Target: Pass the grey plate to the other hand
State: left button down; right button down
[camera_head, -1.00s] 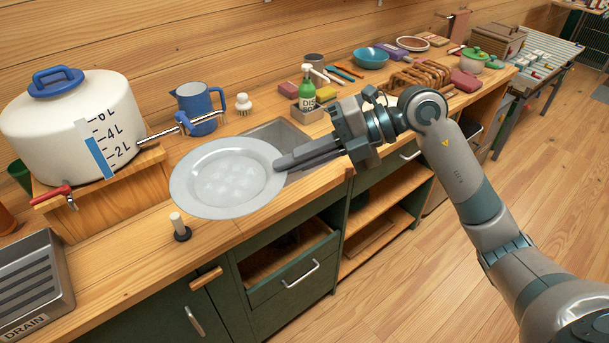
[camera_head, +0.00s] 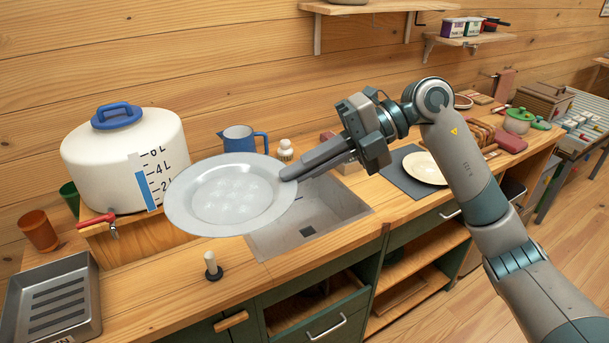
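The grey plate (camera_head: 230,195) is held up above the counter, close to level, in front of the sink. My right gripper (camera_head: 290,175) is shut on the plate's right rim. Its arm comes in from the right side of the head view. My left gripper and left arm do not show in this view.
A metal sink (camera_head: 335,206) lies below the gripper. A white water tank (camera_head: 115,160) and blue jug (camera_head: 239,139) stand behind. A stopper-like peg (camera_head: 212,265) stands on the counter (camera_head: 165,285). A metal drain tray (camera_head: 55,300) is at front left; a cream plate (camera_head: 424,168) lies on a dark mat.

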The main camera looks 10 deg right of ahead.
dwell(0.3)
jog(key=a+f+n+g+h, duration=0.1)
jog(key=a+f+n+g, duration=0.1)
jog(key=f, duration=0.4)
jog(key=a+f+n+g+h, duration=0.1)
jog(key=a+f+n+g, duration=0.2)
jog(key=f+n+g, duration=0.1)
jog(key=shift+a+f+n+g+h, duration=0.15)
jog(key=shift+f+n+g+h, duration=0.3)
jog(key=shift+f, duration=0.5)
jog(key=shift+a, duration=0.1)
jog(key=a+f, duration=0.6)
jog(key=a, duration=0.2)
jog(key=shift+a, duration=0.2)
jog(key=shift+d, duration=0.15)
jog(key=s+d+r+m+t+y, duration=0.1)
jog(key=s+d+r+m+t, duration=0.1)
jog(key=d, duration=0.3)
jog(key=s+d+r+m+t+y, duration=0.2)
jog(key=d+r+m+t, duration=0.2)
jog(key=d+m+t, duration=0.1)
jog(key=shift+s+d, duration=0.4)
jog(key=shift+d, duration=0.35)
